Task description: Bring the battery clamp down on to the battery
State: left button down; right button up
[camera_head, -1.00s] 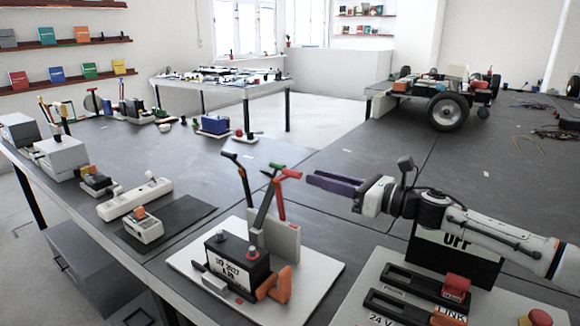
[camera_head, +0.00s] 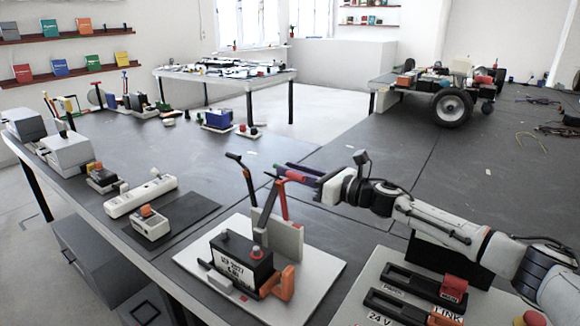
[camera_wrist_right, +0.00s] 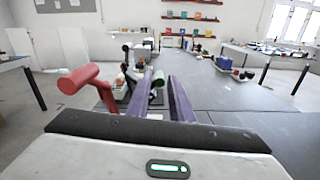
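The black battery (camera_head: 238,268) stands on a white base plate (camera_head: 325,262), with a grey and a red post on top. Behind it, a dark leaning bar (camera_head: 267,208), apparently the clamp lever, rises to a green end (camera_head: 283,171). Beside it stand a red-topped lever (camera_head: 281,200) and a black-topped lever (camera_head: 247,180). My right gripper (camera_head: 290,171) has its purple fingers at the lever tops. In the wrist view the green end (camera_wrist_right: 158,78) appears between the spread fingers (camera_wrist_right: 160,92); contact cannot be told. The red grip (camera_wrist_right: 78,79) is left of them. My left gripper is out of view.
A switch panel (camera_head: 375,270) lies at the right front, under my right arm. A white power strip (camera_head: 140,196) lies to the left. The mid-table is fairly clear.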

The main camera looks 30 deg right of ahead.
jog(key=shift+w+a, duration=0.15)
jog(key=shift+w, duration=0.2)
grip_shut()
jog(key=shift+n, duration=0.7)
jog(key=a+r, duration=0.1)
jog(key=s+a+r, duration=0.1)
jog(key=a, duration=0.1)
jog(key=shift+s+a+p, duration=0.2)
jog(key=shift+p, duration=0.1)
